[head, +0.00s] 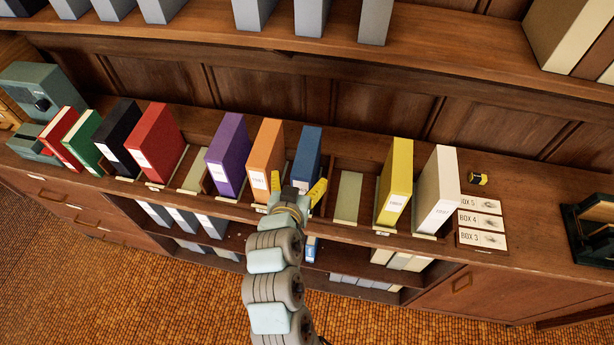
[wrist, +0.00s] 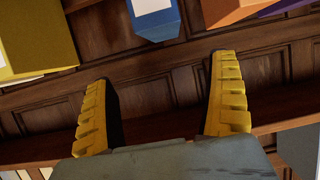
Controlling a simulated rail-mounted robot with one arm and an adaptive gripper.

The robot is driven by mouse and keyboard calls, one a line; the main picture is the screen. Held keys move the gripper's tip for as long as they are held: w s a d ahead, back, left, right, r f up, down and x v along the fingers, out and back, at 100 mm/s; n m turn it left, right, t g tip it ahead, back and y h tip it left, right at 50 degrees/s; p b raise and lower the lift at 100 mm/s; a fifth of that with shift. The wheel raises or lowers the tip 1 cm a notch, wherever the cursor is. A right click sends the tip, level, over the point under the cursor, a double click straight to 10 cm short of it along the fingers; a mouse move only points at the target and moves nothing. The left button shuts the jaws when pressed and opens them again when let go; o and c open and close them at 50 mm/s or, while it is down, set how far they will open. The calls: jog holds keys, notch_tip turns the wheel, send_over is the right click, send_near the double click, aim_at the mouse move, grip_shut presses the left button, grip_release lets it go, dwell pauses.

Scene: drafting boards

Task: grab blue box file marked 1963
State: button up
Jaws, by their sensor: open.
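The blue box file (head: 307,150) stands upright in the row on the shelf, between the orange file and an empty slot. In the wrist view the blue file (wrist: 155,24) is at the top, with part of a white label; no year is readable. In the head view its lower front is hidden behind my gripper. My gripper (head: 297,182) is open, with its yellow fingers in front of the blue file's lower part. In the wrist view the open fingers (wrist: 163,72) have nothing between them and the file lies beyond their tips.
An orange file (head: 265,150) stands close on the left, with a purple one (head: 229,152) beyond. To the right are an empty slot (head: 347,197), a yellow file (head: 396,180) and a white file (head: 437,188). An upper shelf (head: 330,45) runs above.

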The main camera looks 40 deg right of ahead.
aim_at(307, 152)
jog(key=shift+b+x, duration=0.55)
jog(key=shift+x, duration=0.25)
jog(key=p+x, duration=0.1)
jog(key=x, duration=0.4)
jog(key=shift+w+d+r+p, duration=0.1)
jog(key=shift+d+p, duration=0.05)
jog(key=shift+p, duration=0.15)
jog(key=shift+x, duration=0.85)
jog(key=shift+w+a+f+p+x, duration=0.15)
jog(key=shift+p+x, duration=0.3)
jog(key=shift+x, duration=0.8)
jog(key=shift+w+a+f+p+x, duration=0.1)
jog(key=shift+p+x, duration=0.35)
jog(key=shift+x, duration=0.85)
jog(key=c, duration=1.3)
jog(key=shift+r, duration=0.1)
jog(key=shift+c, duration=0.2)
